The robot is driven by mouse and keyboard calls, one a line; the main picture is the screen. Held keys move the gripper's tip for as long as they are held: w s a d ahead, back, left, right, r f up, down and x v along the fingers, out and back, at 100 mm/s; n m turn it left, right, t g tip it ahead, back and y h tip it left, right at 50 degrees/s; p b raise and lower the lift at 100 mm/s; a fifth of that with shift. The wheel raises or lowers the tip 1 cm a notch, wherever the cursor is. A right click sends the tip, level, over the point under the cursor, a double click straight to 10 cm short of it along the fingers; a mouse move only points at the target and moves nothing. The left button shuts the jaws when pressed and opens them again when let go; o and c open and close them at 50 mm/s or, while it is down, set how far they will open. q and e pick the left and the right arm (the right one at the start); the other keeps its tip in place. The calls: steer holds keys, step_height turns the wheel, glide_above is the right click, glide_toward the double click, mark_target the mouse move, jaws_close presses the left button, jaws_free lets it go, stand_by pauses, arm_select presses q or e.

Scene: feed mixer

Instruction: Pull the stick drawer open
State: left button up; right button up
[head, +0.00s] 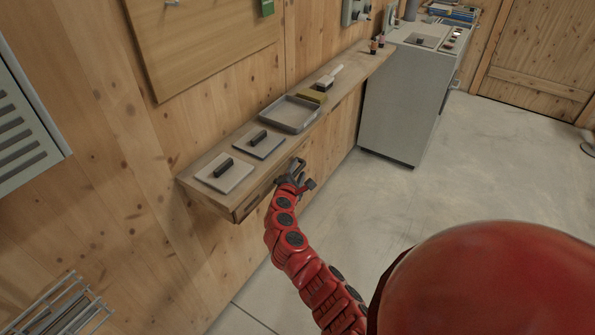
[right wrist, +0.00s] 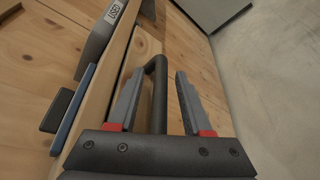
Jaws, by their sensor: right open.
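The drawer front (right wrist: 118,62) is a pale wooden face below the wall shelf, and it also shows in the head view (head: 250,204). It looks shut. Its dark bar handle (right wrist: 158,108) stands out from the wood, with its bend near the fingertips. My right gripper (right wrist: 158,82) is open, one finger on each side of the handle, with gaps showing. In the head view my right gripper (head: 298,182) is at the shelf's front edge and hides most of the handle. My left gripper is not in view.
A grey cabinet (head: 400,103) stands beyond. The floor in front is clear.

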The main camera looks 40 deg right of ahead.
jaws_close()
stand_by(1.4)
